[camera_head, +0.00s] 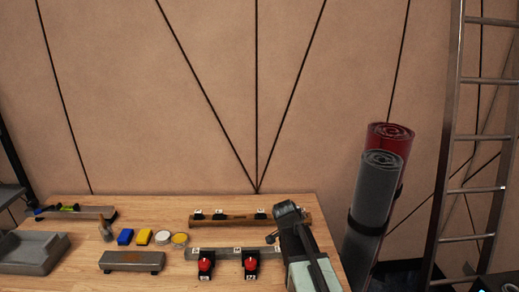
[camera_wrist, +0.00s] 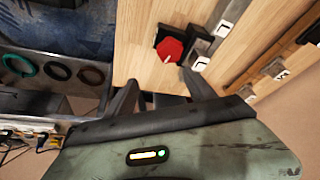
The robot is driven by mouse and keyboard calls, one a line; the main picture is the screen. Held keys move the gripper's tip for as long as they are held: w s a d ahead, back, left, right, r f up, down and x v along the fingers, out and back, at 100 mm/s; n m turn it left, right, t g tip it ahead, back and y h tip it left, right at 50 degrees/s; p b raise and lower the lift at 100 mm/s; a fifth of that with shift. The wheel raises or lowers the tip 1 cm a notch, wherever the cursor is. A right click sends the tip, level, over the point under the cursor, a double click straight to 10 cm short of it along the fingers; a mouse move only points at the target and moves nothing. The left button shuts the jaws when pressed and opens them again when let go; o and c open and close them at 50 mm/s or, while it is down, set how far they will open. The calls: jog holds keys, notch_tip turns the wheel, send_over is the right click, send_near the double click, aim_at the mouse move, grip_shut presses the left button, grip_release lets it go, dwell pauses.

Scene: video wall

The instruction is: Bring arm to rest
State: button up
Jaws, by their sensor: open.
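My arm enters the head view at the lower right, over the right end of the wooden table (camera_head: 170,215). My gripper (camera_wrist: 160,92) shows in the wrist view as two dark fingers, spread apart with nothing between them. A red knob on a black base (camera_wrist: 170,48) lies just beyond the fingers, apart from them. In the head view the dark end of my arm is above the rail's right end, and the fingertips are hard to make out.
Two red knobs (camera_head: 205,264) (camera_head: 250,264) sit at a grey rail (camera_head: 225,252). A wooden rail (camera_head: 235,219) lies behind. Rolled mats (camera_head: 375,190) and a ladder (camera_head: 475,150) stand right.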

jog(key=s+f+n+g+y, duration=0.1)
jog(key=s+n+g+y, duration=0.1)
jog(key=s+n, duration=0.9)
jog(key=shift+s+a+f+n+y, duration=0.4)
jog(key=shift+s+y, duration=0.3)
jog(key=shift+y, duration=0.2)
